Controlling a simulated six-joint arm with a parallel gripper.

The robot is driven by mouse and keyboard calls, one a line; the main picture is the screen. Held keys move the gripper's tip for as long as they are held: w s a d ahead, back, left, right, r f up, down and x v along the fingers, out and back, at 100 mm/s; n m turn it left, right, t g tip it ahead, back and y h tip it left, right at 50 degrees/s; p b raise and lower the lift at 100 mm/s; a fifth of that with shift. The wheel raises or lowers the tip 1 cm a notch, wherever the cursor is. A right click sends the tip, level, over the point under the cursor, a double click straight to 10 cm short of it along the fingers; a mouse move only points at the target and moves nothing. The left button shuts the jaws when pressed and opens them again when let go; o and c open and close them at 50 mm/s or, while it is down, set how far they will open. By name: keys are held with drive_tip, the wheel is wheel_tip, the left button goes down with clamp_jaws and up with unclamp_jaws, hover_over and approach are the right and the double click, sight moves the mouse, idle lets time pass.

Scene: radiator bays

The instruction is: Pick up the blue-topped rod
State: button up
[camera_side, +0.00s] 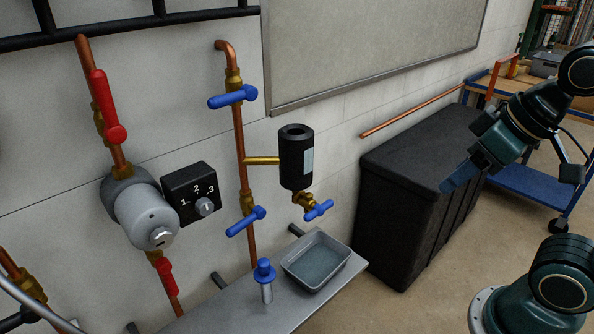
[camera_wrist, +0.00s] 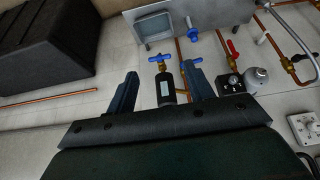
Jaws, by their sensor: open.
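The blue-topped rod (camera_side: 266,283) stands upright on the grey metal shelf (camera_side: 225,308), left of a grey tray (camera_side: 317,262). Its shaft is silvery, with a blue collar and cap. In the wrist view, which is upside down, the rod (camera_wrist: 191,30) is small near the top, beside the tray (camera_wrist: 153,27). My gripper (camera_side: 458,180) is at the upper right in the side view, in front of the black box and well apart from the rod. Its blue fingers (camera_wrist: 162,76) are spread and empty in the wrist view, with the black cylinder behind them.
A black cylinder (camera_side: 296,158) with a blue-handled tap (camera_side: 318,210) hangs above the tray. Copper pipes with blue valves (camera_side: 246,221) rise behind the rod. A control box (camera_side: 189,194) and red valves (camera_side: 110,108) are left. A large black box (camera_side: 405,200) stands right of the shelf.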

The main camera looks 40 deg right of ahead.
drive_tip(key=w+a+f+n+g+y, duration=0.1)
drive_tip(key=w+a+f+n+y, duration=0.2)
drive_tip(key=w+f, duration=0.4)
drive_tip(key=w+a+f+n+y, duration=0.2)
drive_tip(key=w+f+n, duration=0.25)
drive_tip(key=w, duration=0.35)
drive_tip(key=w+a+f+n+g+y, duration=0.1)
drive_tip(key=w+a+f+n+y, duration=0.2)
drive_tip(key=w+f, duration=0.45)
drive_tip(key=w+f+n+t+y, duration=0.1)
drive_tip(key=w+f+t+y, duration=0.2)
drive_tip(key=f, duration=0.8)
drive_tip(key=m+t, duration=0.2)
drive_tip(key=t, duration=0.1)
approach(266, 282)
drive_tip(key=d+f, duration=0.3)
drive_tip(key=shift+s+d+f+m+t+h, duration=0.15)
drive_tip(key=shift+f+m+t, duration=0.05)
drive_tip(key=shift+f, duration=0.15)
drive_tip(key=shift+s+d+f+m+t+h, duration=0.15)
drive_tip(key=shift+f+t, duration=0.05)
drive_tip(key=shift+f, duration=0.15)
drive_tip(key=shift+x, duration=4.35)
drive_tip(key=shift+f, duration=0.1)
